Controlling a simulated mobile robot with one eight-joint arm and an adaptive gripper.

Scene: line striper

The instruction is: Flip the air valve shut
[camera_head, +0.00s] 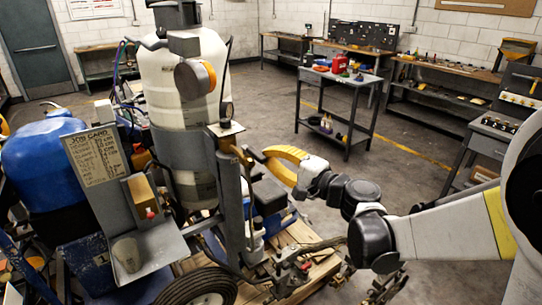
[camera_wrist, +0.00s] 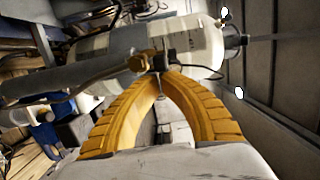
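A small brass-coloured fitting (camera_wrist: 143,62), which looks like the air valve, sits on a grey bar in front of the white tank in the wrist view. I cannot make out its lever position. My gripper (camera_wrist: 165,76) has two curved yellow fingers whose tips come together just below and beside this fitting. Whether they touch it is not clear. A thin metal piece shows between the fingers. In the head view my gripper (camera_head: 266,152) reaches left to the machine's grey post; the valve is not clearly visible there.
The line striper carries a tall white tank (camera_head: 150,85), a blue tank (camera_head: 40,160) and a job card (camera_head: 95,155). Its grey post (camera_head: 232,190) stands close to my fingers. A wooden pallet (camera_head: 310,270) lies below. A grey workbench (camera_head: 345,85) stands behind, with open floor around it.

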